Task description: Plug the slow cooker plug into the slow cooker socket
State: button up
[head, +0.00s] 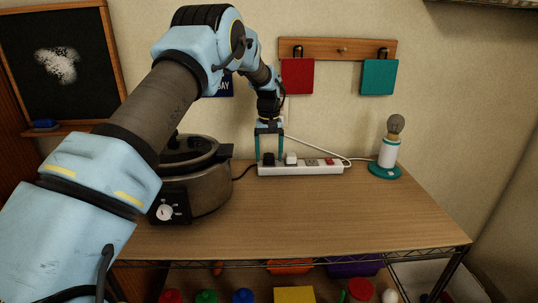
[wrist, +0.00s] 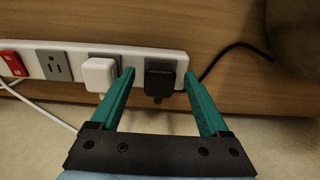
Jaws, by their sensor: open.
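A white power strip (head: 310,169) lies along the back of the table; it also shows in the wrist view (wrist: 122,55). A black plug (head: 268,159) sits at its left end in the head view, apparently seated in a socket, and shows in the wrist view (wrist: 160,80). My gripper (head: 270,158) points down over it. In the wrist view its teal fingers (wrist: 160,74) are open, one on each side of the black plug. The slow cooker (head: 208,185) stands left of the strip. A black cord (wrist: 222,56) runs between cooker and strip end; its joint with the plug is hidden.
A white plug (head: 291,158) sits right beside the black one, close to one finger. An empty socket (wrist: 55,66) and a red switch (wrist: 10,64) follow. A lamp (head: 388,155) stands at the right. The table's front right is clear.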

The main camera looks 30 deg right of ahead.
notch_tip(320, 180, up, 11)
jog(key=b, duration=0.3)
jog(key=shift+f, duration=0.15)
dwell(0.5)
